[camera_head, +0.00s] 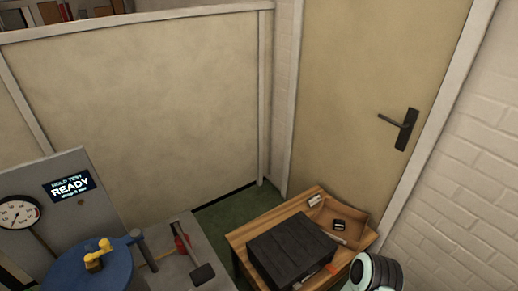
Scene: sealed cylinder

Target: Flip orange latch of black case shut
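The black case (290,247) lies with its ribbed lid down on a small wooden table (243,237) at the lower middle right. A small orange piece, which looks like the latch (329,268), shows at the case's near right side. It is too small to tell how far it is turned. A pale and black rounded part of my arm stands at the bottom edge, just right of the case. No fingertips of either gripper show. The near end of the case is cut off by the picture edge.
At left are a blue drum with a yellow handle (98,255), a dial gauge (18,212) and a "READY" screen (69,187). A door (370,90) and brick wall (470,190) bound the right.

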